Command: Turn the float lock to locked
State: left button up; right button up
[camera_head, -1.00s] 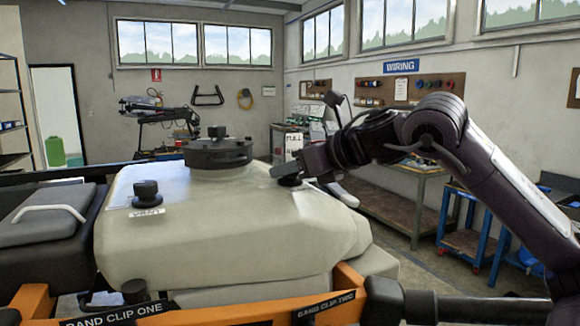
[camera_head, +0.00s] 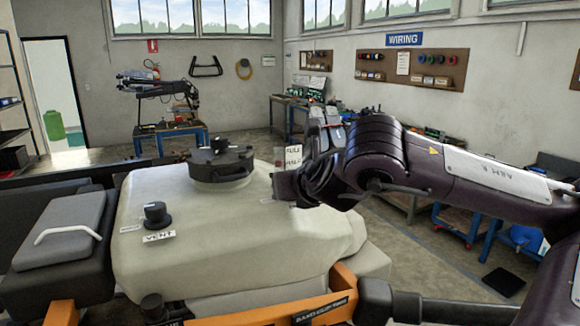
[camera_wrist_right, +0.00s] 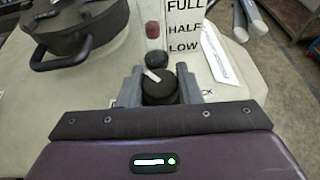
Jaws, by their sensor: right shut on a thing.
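The float lock knob (camera_wrist_right: 160,88) is a small black dial with a white pointer line tilted to the upper left in the right wrist view. My right gripper (camera_wrist_right: 160,84) is shut on it, one grey finger on each side. Its label is mostly hidden; only the end letters show at the right finger. In the head view my right gripper (camera_head: 284,187) is at the right part of the pale tank (camera_head: 240,240), and the knob is hidden there. My left gripper is not in view.
A gauge card (camera_wrist_right: 184,28) reading FULL, HALF, LOW stands just beyond the knob, with a red float (camera_wrist_right: 152,30) and a black ball (camera_wrist_right: 156,59) beside it. The black tank lid (camera_head: 220,163) and vent knob (camera_head: 156,214) lie to the left. Orange frame bars (camera_head: 300,300) run in front.

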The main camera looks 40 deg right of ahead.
jog(key=shift+r+m+h+p, duration=0.15)
jog(key=shift+m+h+p, duration=0.25)
jog(key=shift+h, duration=0.2)
jog(key=shift+m+g, duration=0.3)
jog(key=shift+g, duration=0.1)
jog(key=shift+f+m+g+h, duration=0.2)
jog(key=shift+m+g+h, duration=0.15)
jog(key=shift+h, duration=0.35)
jog(key=m+g+h+b, duration=0.1)
jog(key=m+h+b, duration=0.1)
jog(key=b, duration=0.2)
jog(key=shift+f+m+g, duration=0.1)
jog(key=shift+m+g, duration=0.15)
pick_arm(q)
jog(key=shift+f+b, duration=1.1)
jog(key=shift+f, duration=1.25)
pick_arm(e)
jog(key=shift+r+m+g+h, duration=0.2)
jog(key=shift+m+g+h, duration=0.3)
jog(key=shift+m, duration=0.1)
jog(key=o, duration=1)
jog(key=shift+c, duration=0.2)
